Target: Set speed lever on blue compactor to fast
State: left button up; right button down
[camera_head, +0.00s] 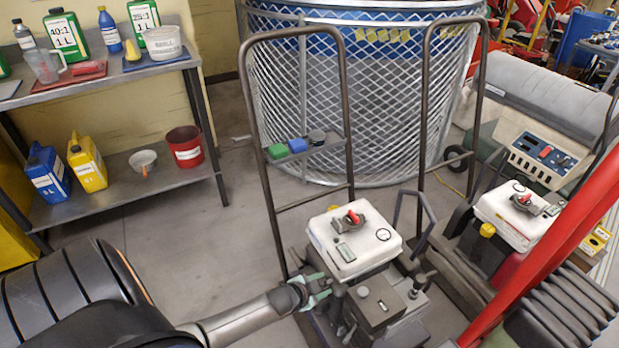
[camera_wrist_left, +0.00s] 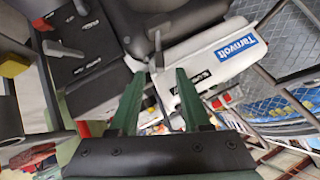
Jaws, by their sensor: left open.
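A compactor with a white tank (camera_head: 355,240) and a grey and black engine stands at the lower centre of the head view. I see no clear blue paint on it; in the wrist view a white housing (camera_wrist_left: 208,60) bears a blue Tarnvolt label. My left gripper (camera_head: 318,291) is at the left side of the engine, below the tank. Its green fingers (camera_wrist_left: 157,75) are open in the wrist view. A thin grey lever (camera_wrist_left: 158,50) reaches down between the fingertips; I cannot tell whether they touch it. My right gripper is not in view.
A second machine with a white tank (camera_head: 518,216) stands to the right. Black handle frames (camera_head: 352,160) rise behind the machines, before a mesh cage (camera_head: 385,110). A shelf (camera_head: 130,190) with bottles stands left. A red bar (camera_head: 550,265) crosses the right side. Floor between shelf and compactor is clear.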

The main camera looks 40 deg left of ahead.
pick_arm(q)
jog(key=p+v, duration=0.3)
jog(key=v, duration=0.6)
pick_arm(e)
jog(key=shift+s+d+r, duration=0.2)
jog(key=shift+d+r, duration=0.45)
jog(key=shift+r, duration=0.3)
pick_arm(q)
jog(key=shift+r, duration=0.1)
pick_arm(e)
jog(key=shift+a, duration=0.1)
